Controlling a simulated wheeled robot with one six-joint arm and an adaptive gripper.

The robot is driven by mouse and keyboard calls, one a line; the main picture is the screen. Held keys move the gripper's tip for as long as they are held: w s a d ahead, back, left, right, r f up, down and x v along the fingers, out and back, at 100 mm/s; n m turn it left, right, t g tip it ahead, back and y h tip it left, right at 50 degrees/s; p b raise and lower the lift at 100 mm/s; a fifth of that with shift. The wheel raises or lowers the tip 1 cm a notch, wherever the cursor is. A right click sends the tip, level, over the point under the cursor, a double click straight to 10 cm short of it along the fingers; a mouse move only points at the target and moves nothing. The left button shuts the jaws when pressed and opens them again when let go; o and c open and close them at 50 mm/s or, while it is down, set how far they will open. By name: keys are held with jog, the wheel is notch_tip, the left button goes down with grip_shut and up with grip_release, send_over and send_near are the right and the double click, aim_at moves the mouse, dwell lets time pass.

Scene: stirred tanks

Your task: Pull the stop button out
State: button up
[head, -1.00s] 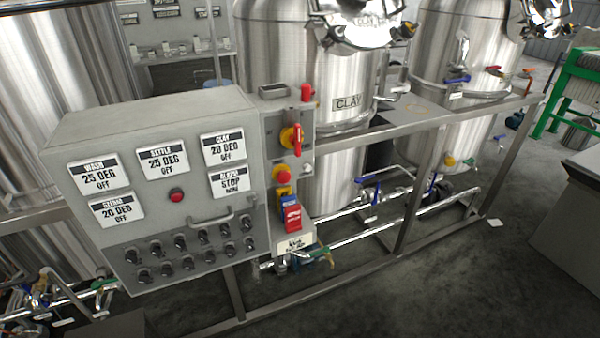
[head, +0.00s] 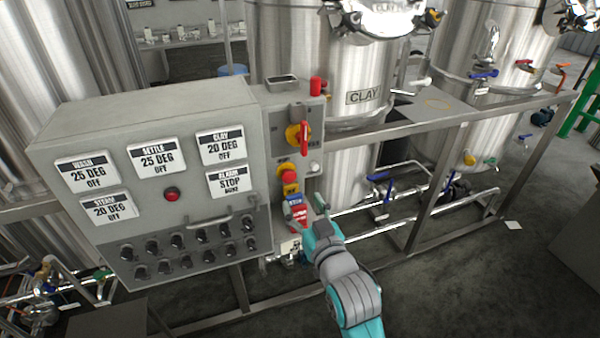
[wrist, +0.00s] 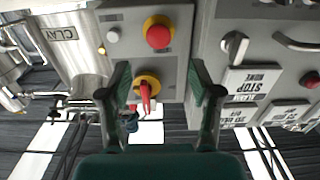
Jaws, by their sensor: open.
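The stop button (head: 289,176) is a red mushroom head on a yellow base, on the narrow grey panel right of the control box. It also shows as a red knob (wrist: 158,35) near the top of the wrist view, which sees the panel upside down. My gripper (head: 313,214) is in front of the panel, lower and to the right of the button in the head view. In the wrist view my gripper (wrist: 160,88) has its two dark green fingers wide apart with nothing between them. I cannot tell how far out the button stands.
A red and yellow rotary switch (head: 299,136) sits above the button. A red and blue switch (head: 297,212) is below it. The control box (head: 150,190) has displays, one reading STOP, and several knobs. A steel frame rail (head: 440,127) and a CLAY tank (head: 330,80) stand to the right.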

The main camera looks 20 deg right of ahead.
aim_at(290, 177)
jog(key=w, duration=1.1)
jog(key=shift+d+r, duration=0.15)
